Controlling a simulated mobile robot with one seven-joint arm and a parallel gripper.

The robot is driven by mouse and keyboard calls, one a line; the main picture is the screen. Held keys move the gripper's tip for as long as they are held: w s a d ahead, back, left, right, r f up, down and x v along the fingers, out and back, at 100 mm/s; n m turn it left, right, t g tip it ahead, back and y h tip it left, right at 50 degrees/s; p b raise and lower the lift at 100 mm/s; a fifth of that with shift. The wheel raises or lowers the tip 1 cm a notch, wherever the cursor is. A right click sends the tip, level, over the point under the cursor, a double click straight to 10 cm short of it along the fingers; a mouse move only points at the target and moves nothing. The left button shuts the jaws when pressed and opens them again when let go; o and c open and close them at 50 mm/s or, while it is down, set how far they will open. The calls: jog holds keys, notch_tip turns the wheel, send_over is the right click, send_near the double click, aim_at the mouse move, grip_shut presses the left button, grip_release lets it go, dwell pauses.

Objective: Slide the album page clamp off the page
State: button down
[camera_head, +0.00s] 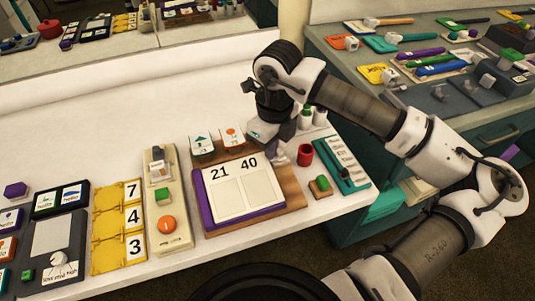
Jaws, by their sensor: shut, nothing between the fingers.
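The album (208,211) has a purple cover and lies on a brown wooden board (291,187) on the white counter. Its cream page (243,191) faces up, with 21 and 40 printed at its top. My gripper (271,141) points down over the album's upper right corner, shut and empty. A small pale grey piece (280,157) shows just below the fingers, by the page's upper right edge; it may be the page clamp. My gripper partly hides that spot, and I cannot tell whether they touch.
Two white cards (201,145) stand behind the album. A red cup (305,154), a green-topped block (321,186) and a teal tray (345,166) sit to the right. A beige panel (178,230) with an orange button and yellow number holders (106,239) stand left.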

jog(key=shift+w+d+f+m+h, duration=0.15)
jog(key=shift+d+f, duration=0.1)
jog(key=shift+d, duration=0.3)
jog(key=shift+w+d+f+m+h, duration=0.1)
jog(key=shift+d+f+m+h, duration=0.1)
jog(key=shift+d, duration=0.35)
jog(key=shift+w+d+r+p, duration=0.1)
jog(key=shift+w+r+p, duration=0.15)
jog(key=shift+r, duration=0.3)
jog(key=shift+w+r+p, duration=0.1)
jog(key=shift+r+p, duration=0.2)
jog(key=shift+r, duration=0.25)
jog(key=shift+w+r+p, duration=0.1)
jog(key=shift+r+p, duration=0.3)
jog(key=shift+r, duration=0.55)
jog(key=shift+s+d+r, duration=0.25)
jog(key=shift+d+r, duration=0.15)
jog(key=shift+r, duration=0.25)
jog(key=shift+a+r, duration=0.2)
jog(key=shift+a, duration=0.2)
jog(key=shift+a, duration=0.15)
jog(key=shift+s, duration=0.15)
